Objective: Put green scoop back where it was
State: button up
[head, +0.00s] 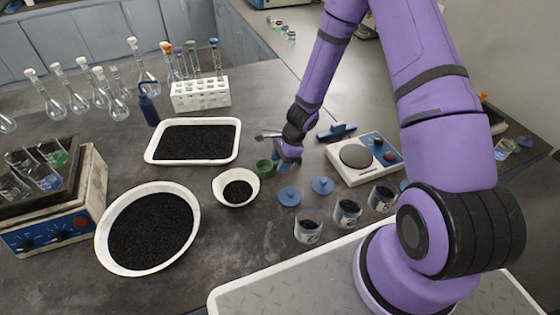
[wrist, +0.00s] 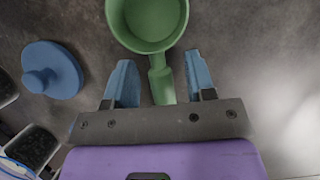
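The green scoop (head: 264,167) is on the dark bench, just behind and right of the small white bowl. In the wrist view, its round cup (wrist: 148,20) is at the top and its handle (wrist: 161,82) points toward my gripper (wrist: 160,70). The two blue fingers stand apart, one on each side of the handle, with a gap on both sides. In the head view my gripper (head: 284,163) is low at the bench, right of the scoop, and partly hidden by my arm.
The small white bowl (head: 226,181) holds black grains. The white tray (head: 150,157) is behind it. Blue lids (head: 289,196) and jars (head: 308,228) lie in front. The wrist view shows a knobbed lid (wrist: 53,70).

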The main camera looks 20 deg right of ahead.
jog(key=shift+r, duration=0.1)
jog(key=v, duration=1.2)
jog(key=s+a+r+n+t+h, duration=0.1)
jog(key=s+r+n, duration=0.35)
jog(key=r, duration=0.75)
jog(key=s+r+n+t, duration=0.1)
jog(key=s+r+n, duration=0.3)
jog(key=r, duration=0.9)
jog(key=s+d+r+n+t+h, duration=0.1)
jog(key=s+r+n, duration=0.3)
jog(key=s+r, duration=0.2)
jog(key=s+d+r+n+t+h, duration=0.1)
jog(key=s+r+n, duration=0.4)
jog(key=s, duration=0.6)
jog(key=shift+s+d+r+t+h, duration=0.3)
jog(key=shift+d+r+t+h, duration=0.25)
jog(key=shift+h, duration=0.25)
jog(key=shift+a+f+n, duration=0.1)
jog(key=shift+a+n, duration=0.05)
jog(key=shift+n, duration=0.1)
